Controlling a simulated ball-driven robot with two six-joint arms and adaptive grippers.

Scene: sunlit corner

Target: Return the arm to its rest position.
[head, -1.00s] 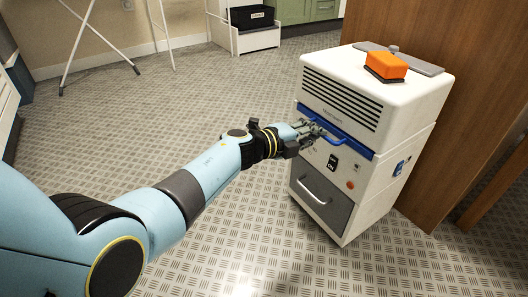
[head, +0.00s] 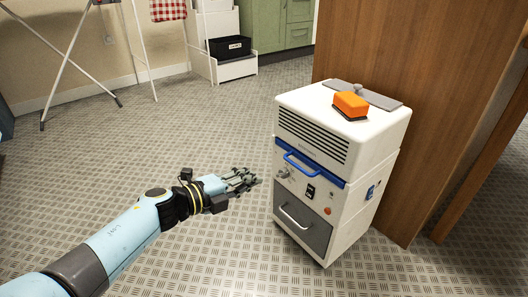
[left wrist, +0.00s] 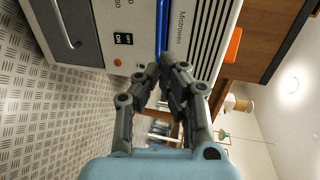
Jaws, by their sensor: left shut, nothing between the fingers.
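My left arm comes in from the lower left in the head view. Its gripper (head: 243,180) is shut and empty, held over the floor just left of the white appliance (head: 318,122), apart from its blue handle (head: 301,164). In the left wrist view the shut fingers (left wrist: 162,72) show in front of the same appliance, which appears turned sideways. My right gripper is not in view.
An orange block (head: 350,104) with a dark underside sits on the appliance's top beside a grey flat piece (head: 380,97). A brown wooden panel (head: 420,80) stands behind. A white rack (head: 236,70) is at the back. The patterned floor (head: 130,160) at left is open.

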